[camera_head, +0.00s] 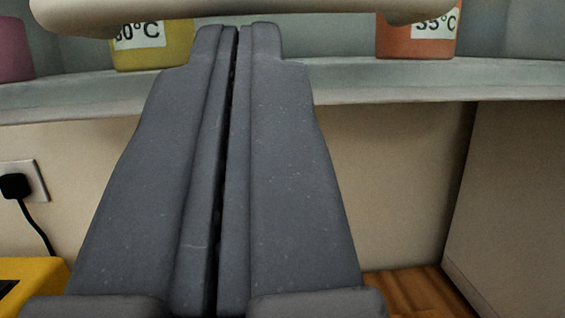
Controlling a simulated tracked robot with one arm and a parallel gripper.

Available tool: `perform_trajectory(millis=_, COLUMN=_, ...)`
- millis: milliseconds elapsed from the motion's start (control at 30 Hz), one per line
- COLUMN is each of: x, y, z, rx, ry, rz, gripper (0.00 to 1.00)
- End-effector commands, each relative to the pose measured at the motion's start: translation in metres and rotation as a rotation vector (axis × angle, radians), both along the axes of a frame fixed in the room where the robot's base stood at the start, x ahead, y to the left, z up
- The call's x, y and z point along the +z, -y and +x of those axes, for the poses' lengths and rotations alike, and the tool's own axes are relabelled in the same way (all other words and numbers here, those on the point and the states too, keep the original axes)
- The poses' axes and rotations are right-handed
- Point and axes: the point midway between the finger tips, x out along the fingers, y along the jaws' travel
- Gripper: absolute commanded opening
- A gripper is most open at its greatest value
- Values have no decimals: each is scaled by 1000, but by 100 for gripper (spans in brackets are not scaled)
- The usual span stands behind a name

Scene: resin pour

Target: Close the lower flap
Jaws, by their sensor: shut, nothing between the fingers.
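My gripper (238,32) fills the middle of the view, its two dark grey fingers pressed together with only a thin dark line between them. It holds nothing. A cream, rounded-edged piece (270,9) spans the top of the view, just beyond or above the fingertips. It may be the edge of the lower flap, but most of it is cut off by the frame. I cannot tell whether the fingertips touch it, or how far it is open.
Behind the fingers runs a grey shelf (400,82) with a pink container (14,48), a yellow one (165,55) and an orange one (400,45) labelled 35°C. A plug (15,186) sits in a wall socket. A yellow object (40,270) is lower left, a beige panel (520,200) right.

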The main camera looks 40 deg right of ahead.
Motion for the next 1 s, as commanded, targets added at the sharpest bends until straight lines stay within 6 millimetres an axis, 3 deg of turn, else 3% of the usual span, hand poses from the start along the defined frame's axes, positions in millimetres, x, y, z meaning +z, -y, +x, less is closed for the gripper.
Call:
perform_trajectory(millis=267, x=-2, y=-3, z=-3, rx=1, ry=1, rz=-1, gripper=0)
perform_trajectory(millis=667, x=-14, y=-24, z=-25, rx=1, ry=0, rz=0, gripper=0)
perform_trajectory(millis=1000, x=-37, y=-34, z=-38, rx=5, ry=-2, rz=-1, gripper=0)
